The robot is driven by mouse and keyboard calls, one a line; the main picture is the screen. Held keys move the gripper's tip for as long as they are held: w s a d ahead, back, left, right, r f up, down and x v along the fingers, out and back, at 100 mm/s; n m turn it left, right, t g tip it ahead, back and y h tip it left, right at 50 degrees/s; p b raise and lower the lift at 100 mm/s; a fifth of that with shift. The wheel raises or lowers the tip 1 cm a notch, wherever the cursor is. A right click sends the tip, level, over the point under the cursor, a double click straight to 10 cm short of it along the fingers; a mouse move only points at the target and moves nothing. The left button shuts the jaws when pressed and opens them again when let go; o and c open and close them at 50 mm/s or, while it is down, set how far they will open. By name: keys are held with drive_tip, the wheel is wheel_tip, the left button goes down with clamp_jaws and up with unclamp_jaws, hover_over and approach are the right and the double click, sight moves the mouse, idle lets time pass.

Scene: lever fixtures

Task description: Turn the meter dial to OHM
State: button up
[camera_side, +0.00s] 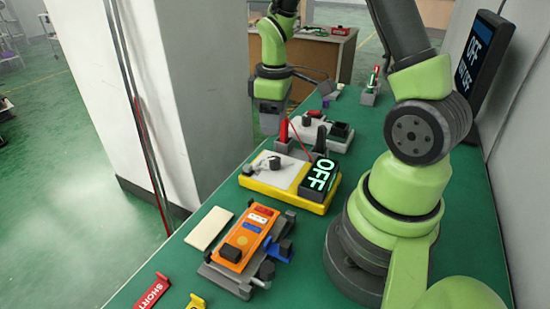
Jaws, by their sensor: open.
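A yellow meter (318,207) with a pale top lies in the middle of the green bench. The dial's pointer direction is too small to read. My gripper (271,124) is pointing down, behind the meter and to the upper left of its display. It looks apart from the dial. It is open, with nothing clearly between its fingers, though the fingertips are small in this view.
An orange device (246,241) in a grey holder stands in front of the meter, beside a cream plate (209,228). Behind the meter are a red probe (284,130) and a grey fixture (334,144). A red SHORT tag (151,293) lies near the front.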

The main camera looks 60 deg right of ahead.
sight(275, 159)
drive_tip(key=shift+d+f, duration=0.15)
drive_tip(key=shift+f, duration=0.7)
wheel_tip(275, 159, down, 9)
drive_tip(key=c, duration=0.9)
